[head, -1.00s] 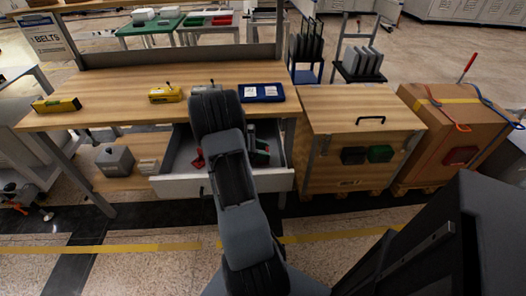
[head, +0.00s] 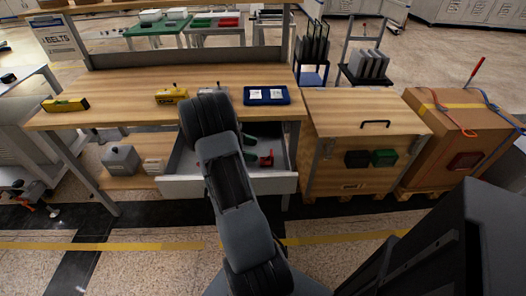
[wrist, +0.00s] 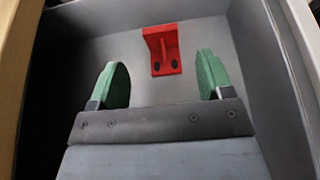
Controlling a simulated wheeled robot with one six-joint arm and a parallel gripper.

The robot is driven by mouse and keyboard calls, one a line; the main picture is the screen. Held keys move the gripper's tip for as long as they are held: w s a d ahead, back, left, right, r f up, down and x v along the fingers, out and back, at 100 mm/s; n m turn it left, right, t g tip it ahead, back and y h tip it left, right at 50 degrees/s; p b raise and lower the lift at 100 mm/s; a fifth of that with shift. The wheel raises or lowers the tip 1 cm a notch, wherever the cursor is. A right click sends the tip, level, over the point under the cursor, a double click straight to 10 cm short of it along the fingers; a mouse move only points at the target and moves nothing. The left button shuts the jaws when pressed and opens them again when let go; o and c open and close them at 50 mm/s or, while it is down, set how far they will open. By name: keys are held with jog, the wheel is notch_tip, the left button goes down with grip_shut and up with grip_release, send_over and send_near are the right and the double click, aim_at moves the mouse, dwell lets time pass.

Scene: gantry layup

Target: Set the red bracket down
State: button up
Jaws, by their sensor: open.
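The red bracket (wrist: 158,62) rests on the grey floor of an open drawer in the wrist view, with one plate upright and a plate with two dark holes lying flat. It lies just beyond my gripper (wrist: 164,82), whose two green fingers are spread wide apart with nothing between them. In the head view the bracket (head: 267,160) shows small and red inside the drawer (head: 228,186), right of my arm. My gripper is mostly hidden there behind my arm; a bit of green shows in the drawer.
The drawer's side walls stand close on both sides in the wrist view. The wooden bench (head: 130,98) above carries yellow tools (head: 170,95) and a blue tray (head: 267,95). A wooden crate (head: 360,130) stands at the right.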

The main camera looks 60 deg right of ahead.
jog(key=v, duration=0.5)
jog(key=shift+w+a+r, duration=0.1)
jog(key=shift+w, duration=0.05)
jog(key=shift+w+a+r, duration=0.15)
jog(key=shift+a, duration=0.05)
jog(key=a+r+m+t+y, duration=0.1)
jog(key=a+r+t, duration=0.1)
jog(key=a, duration=0.3)
jog(key=a+r+m+t+y, duration=0.1)
jog(key=a+t, duration=0.1)
jog(key=a, duration=0.3)
jog(key=a+r+m+t+y, duration=0.1)
jog(key=a+r+t, duration=0.1)
jog(key=a, duration=0.3)
jog(key=shift+s+a+r+t, duration=0.35)
jog(key=shift+s+t, duration=0.05)
jog(key=shift+t, duration=0.1)
jog(key=s+a+r+m+t+y, duration=0.1)
jog(key=s+a+m+t+y, duration=0.1)
jog(key=a, duration=0.5)
jog(key=s+a+r+m+t+y, duration=0.1)
jog(key=s+a+m+t+y, duration=0.1)
jog(key=a+t, duration=0.3)
jog(key=s+a+y, duration=0.1)
jog(key=a, duration=0.2)
jog(key=shift+a+r, duration=0.15)
jog(key=shift+a, duration=0.2)
jog(key=shift+r+p, duration=0.1)
jog(key=shift+p, duration=0.25)
